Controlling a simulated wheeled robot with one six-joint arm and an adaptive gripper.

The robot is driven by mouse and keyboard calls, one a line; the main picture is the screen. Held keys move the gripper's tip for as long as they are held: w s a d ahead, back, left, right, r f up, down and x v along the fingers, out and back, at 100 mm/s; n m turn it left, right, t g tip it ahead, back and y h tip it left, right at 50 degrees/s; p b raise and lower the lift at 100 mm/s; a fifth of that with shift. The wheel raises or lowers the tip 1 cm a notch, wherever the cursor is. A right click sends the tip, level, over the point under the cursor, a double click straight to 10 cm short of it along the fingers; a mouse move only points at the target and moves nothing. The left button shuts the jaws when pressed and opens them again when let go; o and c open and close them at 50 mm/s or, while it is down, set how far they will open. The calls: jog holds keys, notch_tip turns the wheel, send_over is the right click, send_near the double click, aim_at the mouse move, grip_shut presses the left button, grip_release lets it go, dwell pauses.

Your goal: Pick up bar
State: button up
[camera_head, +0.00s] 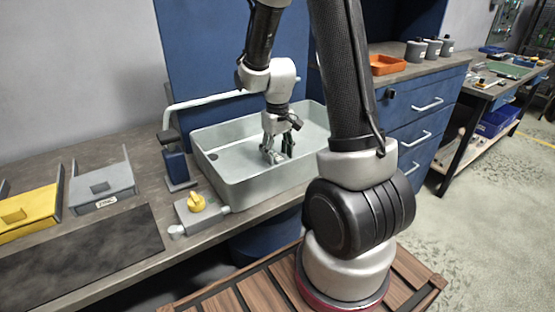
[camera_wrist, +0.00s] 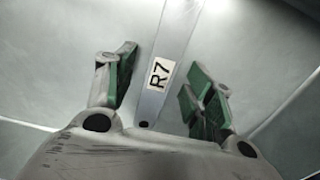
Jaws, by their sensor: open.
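A flat grey metal bar (camera_wrist: 172,52) with a white "R7" label lies between my gripper's fingers in the wrist view, running from the top edge down toward the palm. My gripper (camera_wrist: 158,88) is open, with a green-padded finger on each side of the bar and a gap to both. In the head view my gripper (camera_head: 277,157) points down inside a grey metal basin (camera_head: 235,196). I cannot make out the bar clearly there.
The basin walls surround my gripper. A pipe (camera_head: 205,99) runs behind the basin, and a blue pump-like fixture (camera_head: 177,165) stands at its left. A yellow knob (camera_head: 197,202) sits in front. Yellow (camera_head: 30,212) and grey (camera_head: 102,186) trays lie farther left.

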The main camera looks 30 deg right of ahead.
aim_at(277, 157)
jog(key=shift+f, duration=0.3)
grip_shut()
notch_tip(277, 157, up, 10)
dwell(0.5)
